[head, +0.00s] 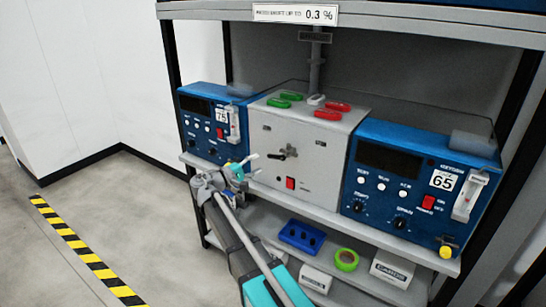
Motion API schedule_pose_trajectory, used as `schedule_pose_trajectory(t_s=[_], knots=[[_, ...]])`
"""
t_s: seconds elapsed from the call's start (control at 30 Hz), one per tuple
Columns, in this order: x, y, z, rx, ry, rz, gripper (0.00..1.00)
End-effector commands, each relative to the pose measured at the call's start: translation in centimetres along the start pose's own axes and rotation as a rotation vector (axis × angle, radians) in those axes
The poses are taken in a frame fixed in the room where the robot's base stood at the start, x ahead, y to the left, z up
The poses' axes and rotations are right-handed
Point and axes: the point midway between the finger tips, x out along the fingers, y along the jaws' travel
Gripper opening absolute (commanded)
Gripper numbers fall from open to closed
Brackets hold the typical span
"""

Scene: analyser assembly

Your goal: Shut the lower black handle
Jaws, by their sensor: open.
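A grey box (315,165) stands on the shelf between two blue analysers. A small black handle (283,153) sits in the middle of its front face. I cannot make out a second black handle. My gripper (240,168) is open, in front of the box's lower left edge and the left analyser. It is left of and a little below the handle, apart from it. Nothing shows between its fingers. My arm comes up from the bottom of the picture and hides part of the shelf.
The left blue analyser (207,108) and right blue analyser (425,160) flank the box. A red switch (290,183) is below the handle. Free floor lies left.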

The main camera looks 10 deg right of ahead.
Motion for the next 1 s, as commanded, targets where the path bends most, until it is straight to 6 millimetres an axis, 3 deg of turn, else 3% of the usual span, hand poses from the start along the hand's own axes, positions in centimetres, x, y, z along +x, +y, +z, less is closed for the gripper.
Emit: schedule_pose_trajectory(t_s=[0.3, 0.5, 0.97, 1.0], knots=[[4.6, 0.1, 0.0, 0.0, -0.001, 0.0, 0.57], [6.5, 0.0, 0.0, 0.0, -0.001, 0.0, 0.57], [7.3, 0.0, 0.0, 0.0, 0.001, 0.0, 0.57], [7.3, 0.0, 0.0, 0.0, 0.001, 0.0, 0.53]])
